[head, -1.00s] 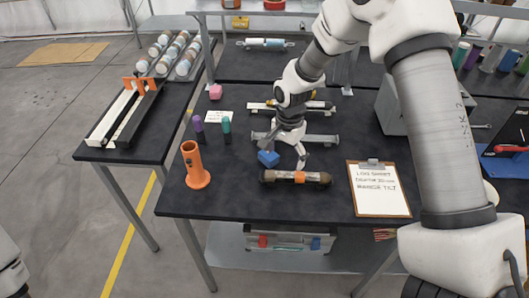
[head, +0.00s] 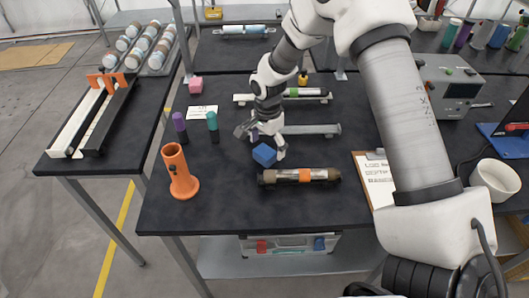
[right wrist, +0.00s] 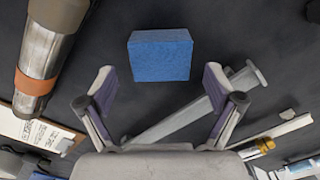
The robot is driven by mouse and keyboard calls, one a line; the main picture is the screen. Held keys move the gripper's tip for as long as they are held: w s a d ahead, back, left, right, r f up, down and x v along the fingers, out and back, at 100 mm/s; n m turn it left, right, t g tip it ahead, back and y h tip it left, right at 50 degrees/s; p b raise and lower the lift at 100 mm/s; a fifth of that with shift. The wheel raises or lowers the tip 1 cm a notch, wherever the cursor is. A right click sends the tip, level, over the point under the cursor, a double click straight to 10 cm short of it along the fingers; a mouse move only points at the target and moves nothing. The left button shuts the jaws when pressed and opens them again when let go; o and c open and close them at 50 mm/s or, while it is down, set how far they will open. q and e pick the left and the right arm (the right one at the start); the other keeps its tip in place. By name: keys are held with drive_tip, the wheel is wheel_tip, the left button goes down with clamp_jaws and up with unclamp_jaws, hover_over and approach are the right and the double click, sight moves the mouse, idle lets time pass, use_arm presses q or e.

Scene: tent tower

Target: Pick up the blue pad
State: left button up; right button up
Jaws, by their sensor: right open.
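The blue pad (head: 264,155) is a small blue block on the dark table, in front of the grey rail stand. It also shows in the right wrist view (right wrist: 160,57), beyond the fingertips and between their lines. My right gripper (head: 266,142) is open and empty, just behind and above the pad in the head view. Its two fingers (right wrist: 160,82) stand apart in the right wrist view, with the pad clear of both. My left gripper is not in view.
A brown tube with an orange band (head: 300,176) lies in front of the pad. An orange holder (head: 180,172) stands to the left, with teal (head: 213,127) and purple (head: 180,128) markers behind it. A grey rail (head: 312,130) lies close behind the pad. A clipboard (head: 374,178) is at right.

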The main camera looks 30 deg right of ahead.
sight(267, 149)
drive_tip(key=shift+f, duration=0.7)
drive_tip(key=shift+w+f, duration=0.15)
drive_tip(key=shift+f, duration=0.25)
drive_tip(key=c, duration=0.9)
drive_tip(key=shift+c, duration=0.5)
drive_tip(key=shift+r, duration=0.2)
wheel_tip(267, 149, up, 10)
drive_tip(key=shift+f+b, duration=0.25)
drive_tip(key=shift+b, duration=0.6)
drive_tip(key=shift+r, duration=0.15)
drive_tip(key=shift+c, duration=0.6)
